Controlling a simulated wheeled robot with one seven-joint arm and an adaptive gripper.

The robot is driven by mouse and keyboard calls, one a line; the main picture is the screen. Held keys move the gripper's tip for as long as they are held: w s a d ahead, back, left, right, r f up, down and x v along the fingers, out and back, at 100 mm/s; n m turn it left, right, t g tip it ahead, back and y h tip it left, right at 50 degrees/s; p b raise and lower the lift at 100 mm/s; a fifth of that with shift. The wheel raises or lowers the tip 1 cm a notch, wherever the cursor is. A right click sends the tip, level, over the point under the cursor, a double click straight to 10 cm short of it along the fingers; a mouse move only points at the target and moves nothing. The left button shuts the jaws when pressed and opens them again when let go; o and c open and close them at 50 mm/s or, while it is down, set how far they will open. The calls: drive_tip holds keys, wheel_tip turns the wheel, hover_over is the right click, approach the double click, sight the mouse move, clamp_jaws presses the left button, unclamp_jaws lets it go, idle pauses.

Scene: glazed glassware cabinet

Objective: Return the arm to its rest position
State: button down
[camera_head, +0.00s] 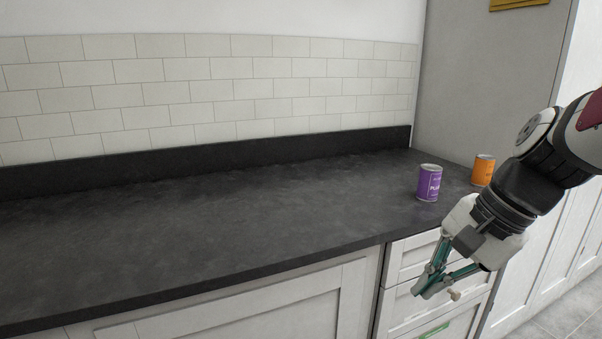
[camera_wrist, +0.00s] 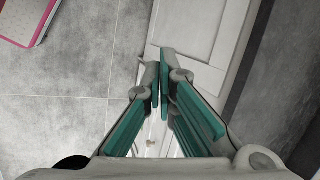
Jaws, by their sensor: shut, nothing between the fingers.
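My gripper (camera_head: 432,289) hangs at the end of my arm at the right of the head view, in front of the white drawers and below the counter's front edge. Its green-sided fingers are shut with nothing between them. The fingers also show in the wrist view (camera_wrist: 162,82), pointing down past a white cabinet front toward the grey floor. The gripper touches no object that I can see.
A purple can (camera_head: 429,183) and an orange can (camera_head: 483,170) stand upright at the right end of the dark counter (camera_head: 200,220). The rest of the counter is bare. White drawers (camera_head: 410,258) are close behind my gripper. A pink-edged item (camera_wrist: 25,20) lies at the wrist view's top left.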

drive_tip(key=s+n+g+h, duration=0.1)
drive_tip(key=s+n+h, duration=0.3)
drive_tip(key=s+n, duration=1.1)
drive_tip(key=s+r+m+t+p, duration=0.1)
drive_tip(key=s+r+m+p, duration=0.1)
drive_tip(key=r+p, duration=0.5)
drive_tip(key=s+r+m+t+p, duration=0.1)
drive_tip(key=s+r+m+p, duration=0.1)
drive_tip(key=r+p, duration=0.6)
drive_tip(key=shift+s+r+t+p, duration=0.3)
drive_tip(key=shift+s+r+t, duration=0.1)
drive_tip(key=shift+s+r, duration=0.3)
drive_tip(key=shift+d, duration=0.1)
